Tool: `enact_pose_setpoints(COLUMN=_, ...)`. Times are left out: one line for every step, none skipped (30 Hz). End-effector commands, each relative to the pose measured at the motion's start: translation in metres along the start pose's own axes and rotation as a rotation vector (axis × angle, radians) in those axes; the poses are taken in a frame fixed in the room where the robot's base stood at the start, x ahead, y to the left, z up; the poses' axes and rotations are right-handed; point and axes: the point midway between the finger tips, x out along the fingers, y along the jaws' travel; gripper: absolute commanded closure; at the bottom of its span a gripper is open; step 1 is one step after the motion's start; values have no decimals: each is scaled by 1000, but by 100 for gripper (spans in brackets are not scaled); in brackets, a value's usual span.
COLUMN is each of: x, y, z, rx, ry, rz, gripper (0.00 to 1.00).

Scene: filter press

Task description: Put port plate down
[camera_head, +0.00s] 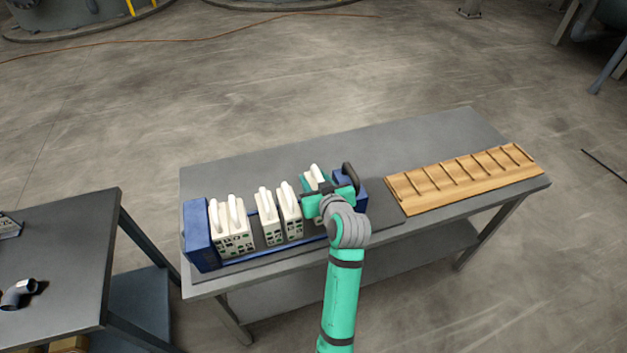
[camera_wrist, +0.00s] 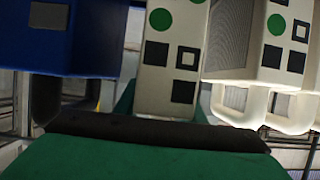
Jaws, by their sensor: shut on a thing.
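My gripper (camera_head: 317,190) is over the right part of the blue filter press, shut on a white port plate (camera_wrist: 170,62). In the wrist view this plate has a green dot and black squares on its edge; its gripped part is hidden behind my gripper. In the head view the plate's white top (camera_head: 313,174) shows behind my gripper, between the right blue end block (camera_head: 345,190) and the other white plates (camera_head: 290,212). I cannot tell whether its underside touches the press rails.
Several white plates stand upright to the left, near the left blue end block (camera_head: 200,236), with a gap between groups. A wooden slotted rack (camera_head: 440,184) lies at the right of the grey table (camera_head: 420,138). A second table (camera_head: 60,255) stands at left.

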Motion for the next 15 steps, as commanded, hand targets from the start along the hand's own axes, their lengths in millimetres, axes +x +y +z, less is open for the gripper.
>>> enact_pose_setpoints(x=2, y=0, z=5, rx=1, ry=1, rz=0, gripper=98)
enact_pose_setpoints(x=3, y=0, z=7, rx=0, ry=1, rz=-1, gripper=98)
enact_pose_setpoints(x=3, y=0, z=8, rx=-1, ry=2, rz=0, gripper=98)
enact_pose_setpoints(x=3, y=0, z=8, rx=-1, ry=3, rz=0, gripper=98)
enact_pose_setpoints(x=3, y=1, z=8, rx=-1, ry=3, rz=1, gripper=98)
enact_pose_setpoints(x=3, y=2, z=8, rx=-1, ry=3, rz=3, gripper=98)
enact_pose_setpoints(x=2, y=2, z=8, rx=0, ry=3, rz=4, gripper=98)
enact_pose_setpoints(x=2, y=3, z=8, rx=0, ry=3, rz=4, gripper=98)
enact_pose_setpoints(x=2, y=3, z=8, rx=0, ry=3, rz=5, gripper=98)
enact_pose_setpoints(x=2, y=3, z=8, rx=1, ry=3, rz=5, gripper=98)
enact_pose_setpoints(x=2, y=3, z=8, rx=1, ry=3, rz=5, gripper=98)
enact_pose_setpoints(x=3, y=3, z=9, rx=1, ry=3, rz=5, gripper=98)
enact_pose_setpoints(x=3, y=3, z=10, rx=1, ry=3, rz=5, gripper=98)
enact_pose_setpoints(x=4, y=3, z=11, rx=1, ry=3, rz=5, gripper=98)
enact_pose_setpoints(x=4, y=3, z=12, rx=1, ry=3, rz=4, gripper=98)
